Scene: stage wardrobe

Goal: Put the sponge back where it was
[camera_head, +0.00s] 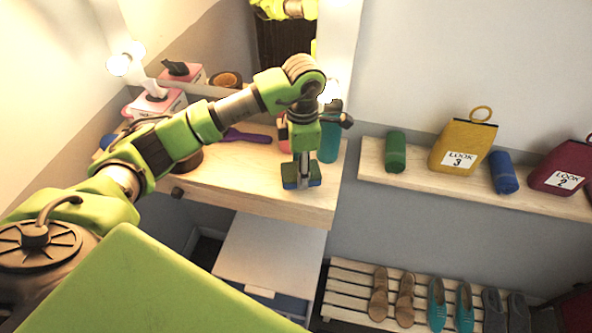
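A small blue block, which I take to be the sponge (289,183), is at the front right part of the wooden dressing counter (237,187). My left gripper (303,175) points straight down over it, and its narrow grey fingers appear closed on the block. The block shows on both sides of the fingers. Whether its underside touches the counter is hard to tell. My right gripper is not in view.
A teal bottle (329,145) stands just behind the gripper. A purple brush (246,136) and a tissue box (157,101) are farther back by the mirror. A wall shelf (428,178) holds rolled cloths and bags. Shoes stand on a slatted rack (345,293).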

